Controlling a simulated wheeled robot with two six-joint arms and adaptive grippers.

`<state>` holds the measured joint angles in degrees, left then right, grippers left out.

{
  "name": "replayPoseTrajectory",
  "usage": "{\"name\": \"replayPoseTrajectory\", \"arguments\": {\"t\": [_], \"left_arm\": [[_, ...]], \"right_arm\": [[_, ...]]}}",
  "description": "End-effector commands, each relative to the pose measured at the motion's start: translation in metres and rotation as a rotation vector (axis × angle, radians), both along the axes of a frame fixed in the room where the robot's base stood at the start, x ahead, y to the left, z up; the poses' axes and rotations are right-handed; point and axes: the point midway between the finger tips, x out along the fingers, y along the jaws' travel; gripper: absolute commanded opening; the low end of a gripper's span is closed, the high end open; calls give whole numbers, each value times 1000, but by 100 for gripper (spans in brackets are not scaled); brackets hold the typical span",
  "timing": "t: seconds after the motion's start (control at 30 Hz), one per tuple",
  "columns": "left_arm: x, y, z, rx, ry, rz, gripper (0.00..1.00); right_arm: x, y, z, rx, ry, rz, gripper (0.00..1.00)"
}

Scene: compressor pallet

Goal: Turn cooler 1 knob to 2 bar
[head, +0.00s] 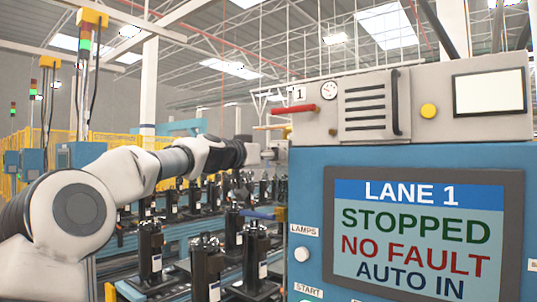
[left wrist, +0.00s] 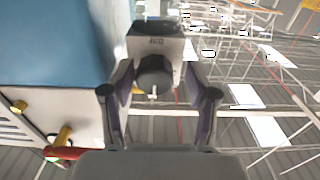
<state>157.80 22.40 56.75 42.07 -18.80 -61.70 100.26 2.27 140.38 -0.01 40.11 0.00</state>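A dark round knob (left wrist: 155,73) with a small white pointer mark sits on a grey block in the left wrist view, beside the blue cabinet. My left gripper (left wrist: 158,82) is open, with one finger on each side of the knob. A gap shows on at least the right side; I cannot tell whether either finger touches it. In the head view my left gripper (head: 262,152) reaches the left side of the blue cabinet (head: 312,195), and the knob cannot be made out there. A round gauge (head: 329,90) sits beside the label 1; its reading is too small. My right gripper is not in view.
A red lever (head: 293,109) and a brass pipe (left wrist: 65,135) stick out near the cabinet's left edge, close to my left gripper. The screen (head: 420,235) reads LANE 1, STOPPED, NO FAULT, AUTO IN. Several black cylinders (head: 150,250) stand below my left arm.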

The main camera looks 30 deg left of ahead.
Motion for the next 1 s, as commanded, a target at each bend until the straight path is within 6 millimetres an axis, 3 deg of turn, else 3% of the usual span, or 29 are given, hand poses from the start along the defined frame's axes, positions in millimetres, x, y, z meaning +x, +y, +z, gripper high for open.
{"name": "replayPoseTrajectory", "arguments": {"t": [0.03,0.1,0.13,0.57,1.0], "left_arm": [[0,0,0,0,0,0,32],[0,0,0,0,0,0,8],[0,0,0,0,0,0,4],[0,0,1,-41,1,2,4],[0,-1,2,-336,23,0,4]], "right_arm": [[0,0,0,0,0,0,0],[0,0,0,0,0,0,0],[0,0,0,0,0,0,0],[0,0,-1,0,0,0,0],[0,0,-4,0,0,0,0]]}}
